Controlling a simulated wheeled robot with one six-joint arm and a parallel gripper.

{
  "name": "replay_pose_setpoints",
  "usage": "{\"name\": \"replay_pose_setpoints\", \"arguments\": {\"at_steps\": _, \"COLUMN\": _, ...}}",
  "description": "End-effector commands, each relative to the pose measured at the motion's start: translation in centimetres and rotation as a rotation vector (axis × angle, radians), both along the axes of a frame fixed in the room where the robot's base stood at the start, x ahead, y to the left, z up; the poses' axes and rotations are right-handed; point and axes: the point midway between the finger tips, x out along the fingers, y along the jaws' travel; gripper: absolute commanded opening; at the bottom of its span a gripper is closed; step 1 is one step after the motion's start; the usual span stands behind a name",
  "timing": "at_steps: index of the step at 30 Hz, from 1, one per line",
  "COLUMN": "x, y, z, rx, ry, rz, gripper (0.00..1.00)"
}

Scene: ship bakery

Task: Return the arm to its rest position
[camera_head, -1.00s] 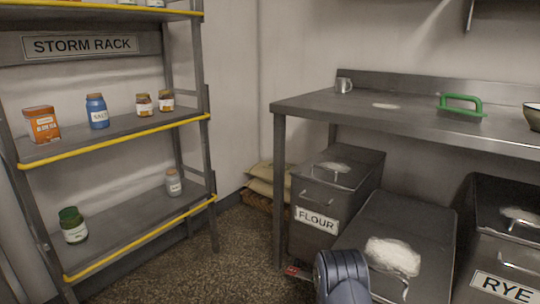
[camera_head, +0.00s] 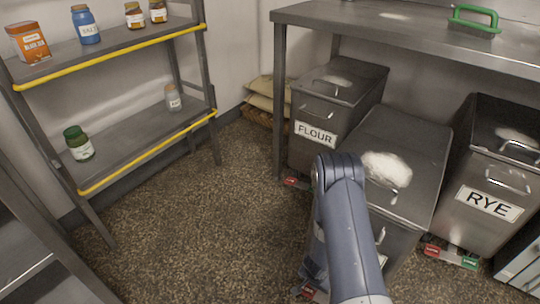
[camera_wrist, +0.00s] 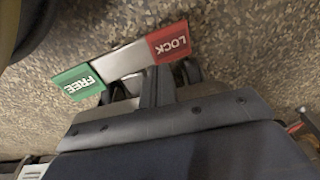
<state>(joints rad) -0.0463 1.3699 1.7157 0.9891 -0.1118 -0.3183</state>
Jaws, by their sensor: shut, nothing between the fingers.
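My arm (camera_head: 345,225) rises from the bottom of the head view, in front of the middle bin, and bends at a blue-grey joint. Its far part goes down behind the near link, so my gripper is mostly hidden there. In the wrist view my gripper (camera_wrist: 157,86) shows as dark fingers, shut and empty, in front of a dark housing with screws. Beyond the fingertips is a pedal bar with a green FREE end (camera_wrist: 78,84) and a red LOCK end (camera_wrist: 169,43), over the speckled floor. I cannot tell whether the fingers touch it.
The FLOUR bin (camera_head: 322,115), an open-floured middle bin (camera_head: 418,150) and the RYE bin (camera_head: 500,180) stand under a steel table (camera_head: 420,38). A storm rack (camera_head: 130,135) with jars stands left. The speckled floor (camera_head: 210,215) between is clear.

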Motion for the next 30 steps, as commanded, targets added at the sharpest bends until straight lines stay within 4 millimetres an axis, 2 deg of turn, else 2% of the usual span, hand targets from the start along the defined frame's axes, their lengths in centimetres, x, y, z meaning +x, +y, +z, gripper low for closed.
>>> {"name": "replay_pose_setpoints", "arguments": {"at_steps": 1, "x": 0.0, "y": 0.0, "z": -1.1, "rx": 0.0, "ry": 0.0, "rz": 0.0, "gripper": 0.0}}
{"name": "replay_pose_setpoints", "arguments": {"at_steps": 10, "x": 0.0, "y": 0.0, "z": -3.9, "rx": 0.0, "ry": 0.0, "rz": 0.0, "gripper": 0.0}}
{"name": "replay_pose_setpoints", "arguments": {"at_steps": 12, "x": 0.1, "y": 0.0, "z": -1.9, "rx": 0.0, "ry": -0.001, "rz": -0.001, "gripper": 0.0}}
{"name": "replay_pose_setpoints", "arguments": {"at_steps": 18, "x": 0.0, "y": 0.0, "z": 0.4, "rx": 0.0, "ry": 0.0, "rz": 0.0, "gripper": 0.0}}
{"name": "replay_pose_setpoints", "arguments": {"at_steps": 23, "x": 0.0, "y": 0.1, "z": 1.2, "rx": 0.0, "ry": 0.0, "rz": -0.001, "gripper": 0.0}}
{"name": "replay_pose_setpoints", "arguments": {"at_steps": 30, "x": 0.0, "y": 0.2, "z": 1.2, "rx": 0.0, "ry": 0.0, "rz": 0.0, "gripper": 0.0}}
